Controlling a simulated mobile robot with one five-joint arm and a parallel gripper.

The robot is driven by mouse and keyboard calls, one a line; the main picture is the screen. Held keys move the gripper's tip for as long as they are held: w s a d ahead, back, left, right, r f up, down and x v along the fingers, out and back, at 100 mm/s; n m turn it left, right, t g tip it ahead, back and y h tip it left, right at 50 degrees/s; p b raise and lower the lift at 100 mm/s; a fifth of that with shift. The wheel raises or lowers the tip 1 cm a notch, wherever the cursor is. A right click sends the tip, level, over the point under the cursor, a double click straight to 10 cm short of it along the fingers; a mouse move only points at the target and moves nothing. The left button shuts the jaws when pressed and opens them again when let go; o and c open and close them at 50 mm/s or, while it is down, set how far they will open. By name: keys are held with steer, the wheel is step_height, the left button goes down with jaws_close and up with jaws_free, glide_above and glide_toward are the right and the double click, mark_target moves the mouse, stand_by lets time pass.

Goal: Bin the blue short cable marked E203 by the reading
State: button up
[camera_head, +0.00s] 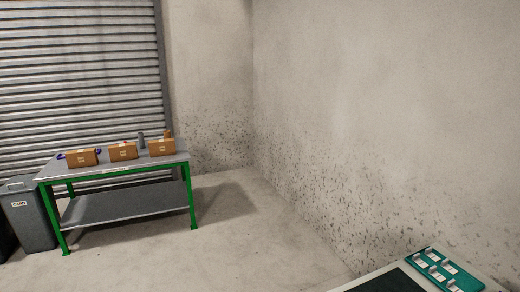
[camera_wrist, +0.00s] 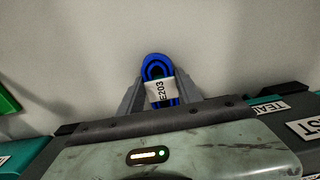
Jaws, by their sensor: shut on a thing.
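The blue short cable (camera_wrist: 157,69) is a small coiled loop with a white tag (camera_wrist: 161,92) that reads E203. It shows in the wrist view, upright between the two grey fingers of my gripper (camera_wrist: 159,93). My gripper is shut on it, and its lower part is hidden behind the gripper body. In the head view, a workbench (camera_head: 125,202) with green legs stands at the left. Three brown boxes stand on it: left (camera_head: 82,157), middle (camera_head: 124,151) and right (camera_head: 162,147). Their labels are too small to read. My gripper is not in the head view.
A grey lidded bin (camera_head: 30,225) with a label stands left of the bench. A teal tray (camera_head: 442,271) with white-labelled slots lies on a surface at the lower right. The floor (camera_head: 240,245) between them is clear. A shutter and speckled walls close the room.

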jaws_close()
steer(key=shift+s+a, duration=0.3)
steer(key=shift+a, duration=0.45)
steer(key=shift+s+a, duration=0.25)
steer(key=shift+a, duration=0.5)
steer(key=shift+s+a, duration=0.3)
steer(key=shift+a, duration=0.45)
step_height(320, 180, up, 6)
steer(key=p, duration=0.6)
steer(key=shift+r, duration=0.1)
